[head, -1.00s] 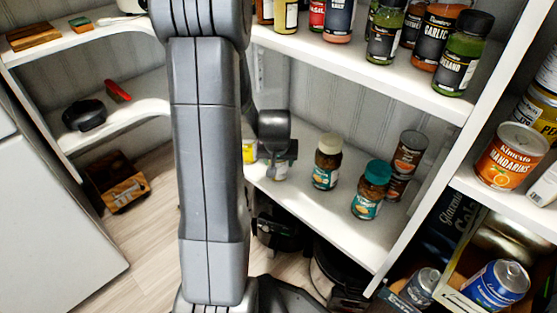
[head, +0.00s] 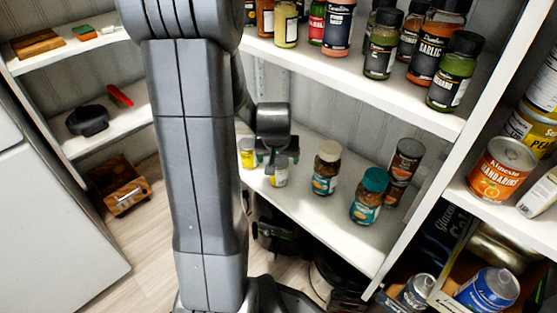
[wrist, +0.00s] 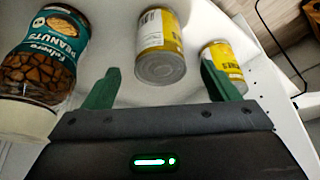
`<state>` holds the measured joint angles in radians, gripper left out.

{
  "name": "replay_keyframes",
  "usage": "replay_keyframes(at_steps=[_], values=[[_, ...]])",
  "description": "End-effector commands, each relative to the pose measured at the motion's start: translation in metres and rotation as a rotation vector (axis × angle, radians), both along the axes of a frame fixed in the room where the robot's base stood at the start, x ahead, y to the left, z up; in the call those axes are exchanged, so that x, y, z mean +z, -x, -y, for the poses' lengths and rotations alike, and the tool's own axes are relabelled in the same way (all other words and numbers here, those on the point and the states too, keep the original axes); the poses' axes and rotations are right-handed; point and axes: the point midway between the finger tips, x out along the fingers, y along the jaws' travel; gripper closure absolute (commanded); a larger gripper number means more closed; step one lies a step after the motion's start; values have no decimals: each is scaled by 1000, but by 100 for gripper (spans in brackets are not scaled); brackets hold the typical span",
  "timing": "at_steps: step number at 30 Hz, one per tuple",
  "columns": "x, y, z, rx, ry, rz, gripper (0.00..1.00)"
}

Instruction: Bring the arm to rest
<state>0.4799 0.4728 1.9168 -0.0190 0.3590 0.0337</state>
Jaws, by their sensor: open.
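My gripper (head: 278,164) is over the front left part of the middle shelf in the head view. In the wrist view its two green fingers (wrist: 161,78) are apart, with nothing held between them. A second yellow can (wrist: 225,65) is beyond the right finger. My arm hides part of the shelves in the head view.
A peanut jar (wrist: 42,72) is left of the fingers in the wrist view. Spice jars crowd the shelf above.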

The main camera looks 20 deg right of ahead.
Motion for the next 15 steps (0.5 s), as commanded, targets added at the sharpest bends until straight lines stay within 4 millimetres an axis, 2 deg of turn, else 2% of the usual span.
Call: replay_keyframes(at_steps=[1, 6, 10, 15], values=[[16, 3, -2, 0, 2, 4, 19], [43, 14, -8, 0, 1, 3, 19], [55, 19, -11, 0, 1, 2, 19], [61, 22, -12, 0, 0, 0, 19]])
